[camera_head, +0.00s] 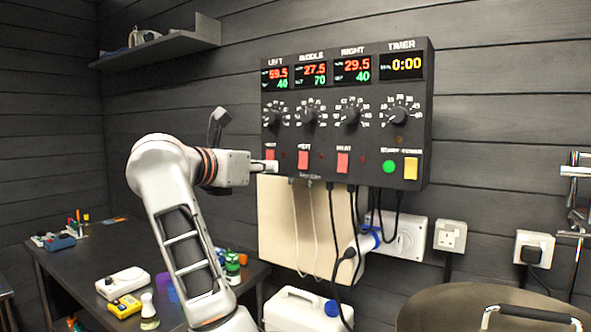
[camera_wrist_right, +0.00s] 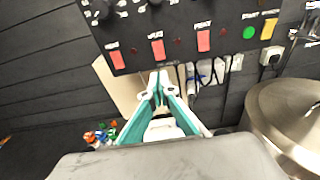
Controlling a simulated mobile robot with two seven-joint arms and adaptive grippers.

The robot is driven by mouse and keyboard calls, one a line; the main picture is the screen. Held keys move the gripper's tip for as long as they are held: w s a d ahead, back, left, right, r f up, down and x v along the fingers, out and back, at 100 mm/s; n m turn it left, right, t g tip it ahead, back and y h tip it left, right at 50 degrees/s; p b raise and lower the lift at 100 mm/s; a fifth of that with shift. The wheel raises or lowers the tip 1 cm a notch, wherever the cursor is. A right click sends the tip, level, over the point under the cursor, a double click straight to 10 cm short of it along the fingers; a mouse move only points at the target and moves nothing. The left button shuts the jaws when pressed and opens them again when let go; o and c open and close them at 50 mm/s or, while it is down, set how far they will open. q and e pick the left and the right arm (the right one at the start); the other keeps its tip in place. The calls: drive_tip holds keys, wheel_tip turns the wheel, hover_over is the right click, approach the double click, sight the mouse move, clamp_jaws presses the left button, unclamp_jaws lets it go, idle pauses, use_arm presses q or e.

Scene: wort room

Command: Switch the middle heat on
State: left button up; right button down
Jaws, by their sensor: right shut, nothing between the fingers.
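The black control panel (camera_head: 335,125) hangs on the wall with LEFT, MIDDLE, RIGHT and TIMER sections. The middle heat switch (camera_head: 303,159) is a red rocker; it also shows in the wrist view (camera_wrist_right: 157,51). The small lamp beside it looks dark. The middle display (camera_head: 311,74) reads 27.5 over 70. My right gripper (camera_head: 274,167) is shut and empty. In the head view its tips overlap the area by the left heat switch (camera_head: 270,155). In the wrist view its tips (camera_wrist_right: 158,78) lie just below the middle switch, with a visible gap. My left gripper is out of view.
The right heat switch (camera_head: 343,162), green button (camera_head: 389,167) and yellow switch (camera_head: 411,168) share the panel's lower row. Cables hang below, before a beige board (camera_head: 290,225). A cluttered dark table (camera_head: 80,262) stands left; a metal kettle lid (camera_head: 450,305) is lower right.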

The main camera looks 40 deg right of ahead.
sight(302, 168)
drive_tip(key=b+x, duration=0.2)
drive_tip(key=x, duration=0.8)
drive_tip(key=shift+w+d+f, duration=0.1)
drive_tip(key=shift+d+f, duration=0.05)
drive_tip(key=shift+d, duration=0.2)
drive_tip(key=shift+w+d, duration=0.15)
drive_tip(key=shift+d, duration=0.35)
drive_tip(key=shift+w+d+f+b, duration=0.1)
drive_tip(key=shift+d+f+b, duration=0.05)
drive_tip(key=shift+d+b, duration=0.2)
drive_tip(key=shift+a, duration=0.1)
drive_tip(key=v, duration=1.2)
